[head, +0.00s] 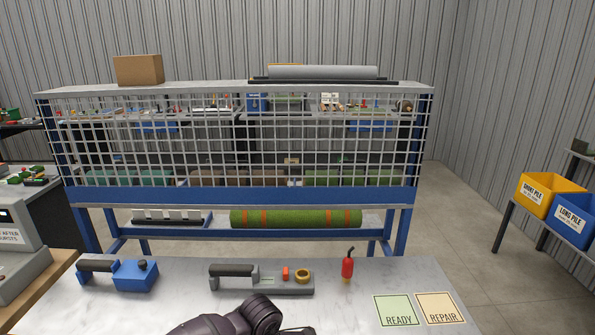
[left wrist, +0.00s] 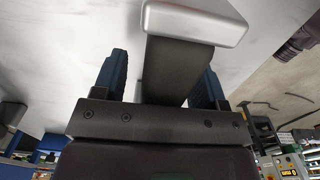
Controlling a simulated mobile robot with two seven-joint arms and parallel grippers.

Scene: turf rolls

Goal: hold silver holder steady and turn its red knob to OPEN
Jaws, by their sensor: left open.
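The silver holder (head: 262,291) lies on the grey-white table in the head view, its black handle (head: 232,270) at the left. Its red knob (head: 285,273) stands upright beside a brass ring (head: 302,275); its markings are too small to read. My left gripper (left wrist: 160,68) is open in the left wrist view. A black bar (left wrist: 178,72) with a silver block (left wrist: 195,18) at its end shows between the fingers; I cannot tell whether this is the holder's handle or whether the fingers touch it. In the head view I see no gripper fingers, only a dark arm link of mine in front of the holder.
A blue holder (head: 135,277) is left on the table (head: 350,320). A small red bottle (head: 347,264) stands right of the silver holder. A green READY mat (head: 396,306) and a tan REPAIR mat (head: 440,304) lie at the right. A mesh rack (head: 235,195) with turf rolls stands behind.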

